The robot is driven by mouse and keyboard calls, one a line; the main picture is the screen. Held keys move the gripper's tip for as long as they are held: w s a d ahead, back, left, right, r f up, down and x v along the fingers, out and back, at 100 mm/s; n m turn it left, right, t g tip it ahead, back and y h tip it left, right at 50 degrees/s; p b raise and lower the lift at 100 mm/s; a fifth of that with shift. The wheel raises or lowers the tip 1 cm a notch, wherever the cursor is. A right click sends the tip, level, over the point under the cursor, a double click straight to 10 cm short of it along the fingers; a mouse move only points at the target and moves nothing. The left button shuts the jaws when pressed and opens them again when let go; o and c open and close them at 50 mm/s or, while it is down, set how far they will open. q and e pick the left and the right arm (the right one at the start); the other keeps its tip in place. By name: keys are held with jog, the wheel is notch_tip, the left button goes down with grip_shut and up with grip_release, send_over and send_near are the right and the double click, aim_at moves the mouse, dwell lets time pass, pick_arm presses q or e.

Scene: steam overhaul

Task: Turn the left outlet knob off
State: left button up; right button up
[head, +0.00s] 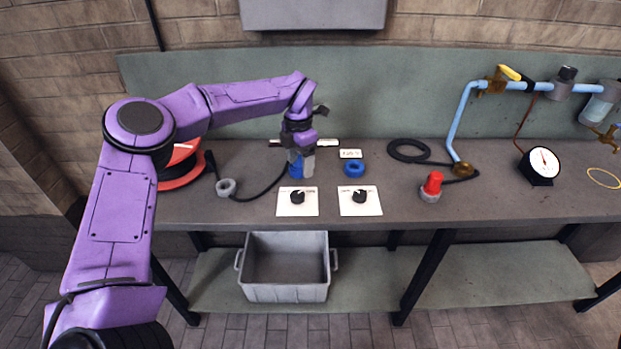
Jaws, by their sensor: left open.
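Two white plates with black knobs lie on the grey bench. The left outlet knob (297,197) sits on the left plate (285,207), and the right knob (360,196) on the right plate (373,208). Both knobs are small, and I cannot tell their exact settings. My left gripper (301,152) is open, pointing down behind the left knob and apart from it. Just below it is a blue and grey upright piece (296,167), partly hidden; I cannot tell whether the gripper touches it. My right gripper is not in view.
A blue ring socket (354,169) stands behind the right plate. A grey ring (226,187) with a black cable lies left. A red-capped fitting (432,186), blue pipe (456,120) and gauge (541,164) stand right. A grey bin (285,290) is below. Bench front is clear.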

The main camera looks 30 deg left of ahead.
aim_at(300, 192)
pick_arm(q)
jog(key=s+f, duration=0.1)
jog(key=f, duration=0.1)
jog(key=s+f+p, duration=0.1)
jog(key=f, duration=0.1)
jog(key=s+f+p, duration=0.1)
jog(key=f, duration=0.1)
jog(key=shift+s+f, duration=0.15)
jog(key=shift+f, duration=0.1)
jog(key=w+f, duration=0.2)
jog(key=f, duration=0.1)
jog(key=shift+w+f+p, duration=0.1)
jog(key=shift+f+p, duration=0.2)
jog(key=shift+p, duration=0.1)
jog(key=shift+s+r, duration=0.2)
jog(key=shift+s, duration=0.1)
jog(key=shift+s+r, duration=0.15)
jog(key=shift+s, duration=0.05)
jog(key=c, duration=0.9)
jog(key=shift+c, duration=0.8)
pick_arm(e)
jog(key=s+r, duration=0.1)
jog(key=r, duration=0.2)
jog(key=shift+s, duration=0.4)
